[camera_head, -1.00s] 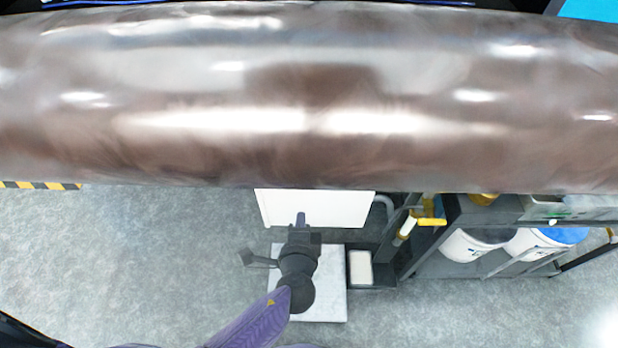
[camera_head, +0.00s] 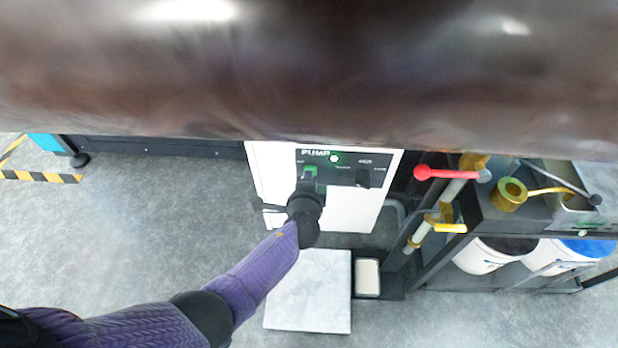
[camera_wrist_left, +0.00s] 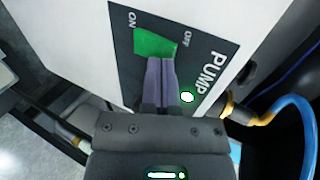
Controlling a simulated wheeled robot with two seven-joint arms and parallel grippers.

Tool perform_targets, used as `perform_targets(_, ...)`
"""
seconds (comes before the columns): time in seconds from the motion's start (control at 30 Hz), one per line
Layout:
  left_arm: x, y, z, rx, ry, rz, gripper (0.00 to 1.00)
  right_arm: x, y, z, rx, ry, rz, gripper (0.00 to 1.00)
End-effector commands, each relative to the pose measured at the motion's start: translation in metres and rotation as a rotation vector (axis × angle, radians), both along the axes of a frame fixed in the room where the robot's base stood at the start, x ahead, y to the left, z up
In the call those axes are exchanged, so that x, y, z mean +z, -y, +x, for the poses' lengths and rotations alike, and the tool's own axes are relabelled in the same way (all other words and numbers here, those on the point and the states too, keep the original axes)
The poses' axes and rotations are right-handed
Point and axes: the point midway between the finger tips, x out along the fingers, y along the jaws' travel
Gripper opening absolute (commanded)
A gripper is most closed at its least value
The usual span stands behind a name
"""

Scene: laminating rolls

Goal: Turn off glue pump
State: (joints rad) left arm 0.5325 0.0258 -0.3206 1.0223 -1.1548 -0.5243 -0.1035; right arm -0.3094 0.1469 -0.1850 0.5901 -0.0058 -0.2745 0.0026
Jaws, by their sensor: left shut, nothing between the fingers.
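The pump's black panel (camera_head: 343,178), marked PUMP, is on the front of a white box (camera_head: 349,213) below the big roll. Its green rocker switch (camera_head: 310,170) is at the panel's left; in the left wrist view the switch (camera_wrist_left: 155,43) lies between the labels ON and OFF. My left gripper (camera_head: 308,184) is shut and empty, its fingertips (camera_wrist_left: 161,60) at the switch's edge. They look very close to it or touching; I cannot tell which. A small light (camera_head: 334,158) on the panel glows green-white. My right gripper is out of view.
A large shiny brown roll (camera_head: 300,70) spans the top. A black knob (camera_head: 368,177) is on the panel's right.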

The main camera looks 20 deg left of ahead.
Motion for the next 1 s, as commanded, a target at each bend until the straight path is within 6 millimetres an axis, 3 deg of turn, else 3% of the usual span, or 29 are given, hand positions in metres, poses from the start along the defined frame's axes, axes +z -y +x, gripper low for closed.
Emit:
perform_targets(0.73,0.004,-0.004,0.013,0.000,-0.003,-0.002,0.00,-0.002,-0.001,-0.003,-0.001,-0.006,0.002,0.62)
perform_targets(1.0,0.017,-0.004,0.013,0.000,-0.001,0.000,0.00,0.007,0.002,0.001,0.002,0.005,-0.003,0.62)
